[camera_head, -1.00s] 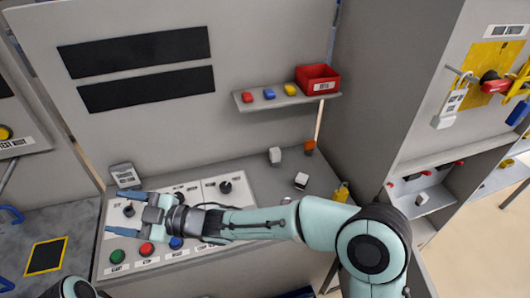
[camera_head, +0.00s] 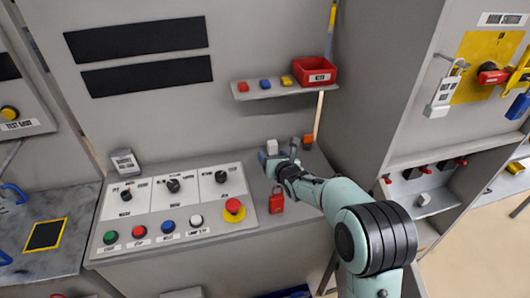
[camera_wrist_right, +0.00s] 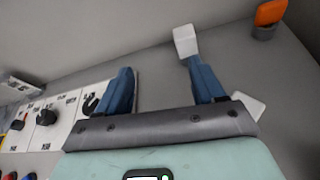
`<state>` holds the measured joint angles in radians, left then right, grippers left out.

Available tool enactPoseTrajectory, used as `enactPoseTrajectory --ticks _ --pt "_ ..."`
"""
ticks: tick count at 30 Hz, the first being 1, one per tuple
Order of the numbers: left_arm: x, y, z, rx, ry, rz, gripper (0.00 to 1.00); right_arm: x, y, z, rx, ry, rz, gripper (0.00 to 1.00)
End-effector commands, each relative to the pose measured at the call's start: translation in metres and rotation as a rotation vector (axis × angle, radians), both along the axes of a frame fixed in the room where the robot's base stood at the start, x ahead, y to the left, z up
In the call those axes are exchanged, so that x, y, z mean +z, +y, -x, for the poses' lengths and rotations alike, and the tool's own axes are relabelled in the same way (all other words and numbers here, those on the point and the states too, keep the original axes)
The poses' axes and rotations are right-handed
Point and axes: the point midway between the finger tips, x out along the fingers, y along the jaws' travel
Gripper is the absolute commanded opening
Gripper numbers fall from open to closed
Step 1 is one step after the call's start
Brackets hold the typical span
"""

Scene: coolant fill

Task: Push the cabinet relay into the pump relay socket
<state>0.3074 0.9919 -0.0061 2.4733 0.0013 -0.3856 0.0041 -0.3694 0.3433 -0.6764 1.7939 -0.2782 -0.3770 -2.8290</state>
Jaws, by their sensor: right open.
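My right gripper (camera_head: 280,153) is open over the back of the console ledge. In the right wrist view its two blue fingers (camera_wrist_right: 158,68) are spread with nothing between them. A small white block (camera_head: 272,146) stands beside the fingertips; in the wrist view this block (camera_wrist_right: 185,40) is just beyond the right fingertip, and I cannot tell whether they touch. A second white block (camera_wrist_right: 252,104) is partly hidden behind the right finger. Another pale block (camera_head: 423,199) sits in the right cabinet's lower bay. I cannot tell which block is the cabinet relay, nor identify the pump relay socket. My left gripper is out of view.
An orange-topped piece (camera_head: 308,139) stands right of the gripper. A red padlock (camera_head: 277,203) lies in front of it. The control panel (camera_head: 150,218) with knobs and buttons is to the left. A shelf (camera_head: 260,93) with a red bin (camera_head: 316,72) hangs above.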

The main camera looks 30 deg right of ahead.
Motion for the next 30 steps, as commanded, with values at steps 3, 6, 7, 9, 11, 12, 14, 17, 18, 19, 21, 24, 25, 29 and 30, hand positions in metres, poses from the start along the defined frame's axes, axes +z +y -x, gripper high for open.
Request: enactPoseTrajectory --ticks 3,6,7,9,11,12,14,17,18,19,21,24,25,29,30 --pt "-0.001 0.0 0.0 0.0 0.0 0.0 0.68 -0.008 -0.027 0.01 -0.018 0.046 0.111 0.68" --pt "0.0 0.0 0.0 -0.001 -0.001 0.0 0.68 -0.012 -0.037 0.01 -0.022 0.063 0.153 0.68" --pt "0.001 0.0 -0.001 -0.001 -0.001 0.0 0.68 -0.013 -0.038 0.008 -0.023 0.065 0.16 0.68" --pt "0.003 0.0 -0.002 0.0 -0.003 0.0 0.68 -0.016 -0.042 0.0 -0.024 0.069 0.166 0.68" --pt "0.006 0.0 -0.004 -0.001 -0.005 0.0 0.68 -0.021 -0.045 -0.009 -0.025 0.069 0.164 0.68" --pt "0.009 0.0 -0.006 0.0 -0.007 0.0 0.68 -0.023 -0.047 -0.017 -0.025 0.069 0.163 0.68" --pt "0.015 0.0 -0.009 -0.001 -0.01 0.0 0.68 -0.027 -0.049 -0.028 -0.024 0.069 0.164 0.68" --pt "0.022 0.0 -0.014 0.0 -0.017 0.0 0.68 -0.033 -0.052 -0.044 -0.022 0.067 0.163 0.68" --pt "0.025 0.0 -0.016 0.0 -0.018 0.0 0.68 -0.034 -0.053 -0.05 -0.023 0.065 0.162 0.68" --pt "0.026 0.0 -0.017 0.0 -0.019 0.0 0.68 -0.036 -0.053 -0.053 -0.022 0.066 0.161 0.68" --pt "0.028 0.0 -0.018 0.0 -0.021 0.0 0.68 -0.038 -0.054 -0.057 -0.021 0.065 0.16 0.68" --pt "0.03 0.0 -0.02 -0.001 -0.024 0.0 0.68 -0.041 -0.055 -0.062 -0.022 0.065 0.159 0.68" --pt "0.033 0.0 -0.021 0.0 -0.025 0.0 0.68 -0.041 -0.056 -0.064 -0.023 0.065 0.16 0.68" --pt "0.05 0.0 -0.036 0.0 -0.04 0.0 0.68 -0.043 -0.06 -0.082 -0.024 0.064 0.156 0.68" --pt "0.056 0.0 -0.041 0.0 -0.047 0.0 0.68 -0.043 -0.062 -0.088 -0.023 0.062 0.157 0.68"
